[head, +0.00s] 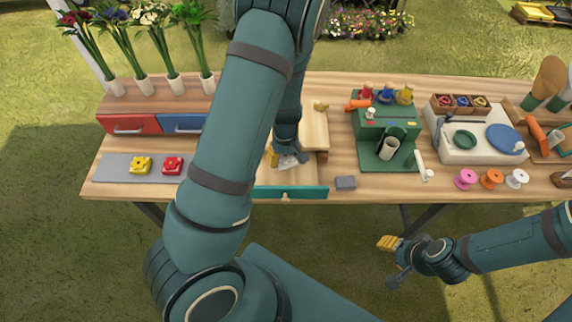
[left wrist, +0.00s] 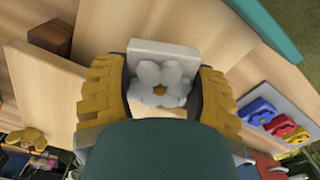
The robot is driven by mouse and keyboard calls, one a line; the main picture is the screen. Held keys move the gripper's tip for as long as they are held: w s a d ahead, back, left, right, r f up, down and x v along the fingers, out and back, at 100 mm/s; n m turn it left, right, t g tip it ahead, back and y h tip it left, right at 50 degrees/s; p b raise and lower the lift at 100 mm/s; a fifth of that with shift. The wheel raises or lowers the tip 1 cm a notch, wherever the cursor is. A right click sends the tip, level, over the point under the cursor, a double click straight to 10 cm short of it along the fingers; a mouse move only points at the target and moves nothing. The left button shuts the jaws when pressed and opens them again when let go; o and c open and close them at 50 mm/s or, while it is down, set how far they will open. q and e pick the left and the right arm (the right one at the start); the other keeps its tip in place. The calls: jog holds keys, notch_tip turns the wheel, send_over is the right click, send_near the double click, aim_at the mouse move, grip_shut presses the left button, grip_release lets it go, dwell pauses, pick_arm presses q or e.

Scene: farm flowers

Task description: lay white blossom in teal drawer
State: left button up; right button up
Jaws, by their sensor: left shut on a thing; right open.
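The white blossom (left wrist: 158,85) is a white flower on a pale square block, between the yellow fingers of my left gripper (left wrist: 160,92) in the left wrist view. In the head view the left gripper (head: 287,158) is shut on the blossom (head: 290,162), over the pulled-out teal drawer (head: 292,193). My left arm hides part of the drawer, and I cannot tell whether the blossom touches its floor. The teal front also shows in the left wrist view (left wrist: 266,28). My right gripper (head: 391,262) is open and empty in front of the table.
A grey mat (head: 112,168) holds a yellow blossom (head: 141,165) and a red blossom (head: 173,165). Red (head: 130,124) and blue (head: 181,123) drawers are shut. A grey block (head: 345,183) sits right of the teal drawer. A green stand (head: 372,142) is further right.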

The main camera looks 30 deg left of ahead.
aim_at(285, 164)
pick_arm(q)
notch_tip(285, 164, down, 3)
jog(key=shift+b, duration=0.4)
jog(key=shift+f, duration=0.45)
jog(key=shift+r, duration=0.1)
jog(key=o, duration=1.1)
jog(key=shift+f, duration=0.2)
jog(key=shift+r, duration=0.1)
